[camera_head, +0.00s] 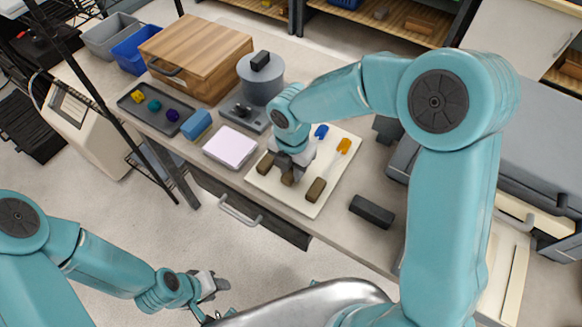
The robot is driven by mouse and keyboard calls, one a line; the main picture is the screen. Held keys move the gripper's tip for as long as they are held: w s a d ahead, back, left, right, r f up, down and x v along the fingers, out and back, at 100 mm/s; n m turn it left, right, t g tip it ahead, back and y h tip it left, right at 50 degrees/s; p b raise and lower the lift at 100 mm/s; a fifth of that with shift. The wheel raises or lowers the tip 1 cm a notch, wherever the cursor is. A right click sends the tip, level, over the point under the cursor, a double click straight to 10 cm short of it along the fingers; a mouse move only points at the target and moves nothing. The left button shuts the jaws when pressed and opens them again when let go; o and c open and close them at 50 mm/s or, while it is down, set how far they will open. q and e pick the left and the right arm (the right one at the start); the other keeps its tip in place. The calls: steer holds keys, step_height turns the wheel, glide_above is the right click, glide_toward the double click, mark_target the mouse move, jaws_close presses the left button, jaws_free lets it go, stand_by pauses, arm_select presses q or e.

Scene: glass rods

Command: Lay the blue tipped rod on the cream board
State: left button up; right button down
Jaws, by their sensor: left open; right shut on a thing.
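The cream board (327,192) lies on the table in the middle of the head view. The blue tip (321,131) of the blue tipped rod shows over its far part, just right of my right wrist. My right gripper (290,170) points down over the board and is shut on this rod; the hand hides the rod's middle. I cannot tell whether the rod touches the board. An orange tipped rod (343,146) lies to the right, and brown blocks (315,189) show along the near side. My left gripper (214,298) is open and empty, low in front of the table.
Left of the board are a pale lilac pad (230,147), a blue block (196,125) and a dark tray (152,108) with coloured pieces. A grey pot (261,82) and a wooden box (194,54) stand behind. A black block (371,211) lies right of the board.

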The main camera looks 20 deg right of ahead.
steer(key=shift+f, duration=0.25)
stand_by(0.3)
steer(key=c, duration=0.8)
jaws_free()
step_height(320, 180, up, 16)
steer(key=shift+r, duration=0.2)
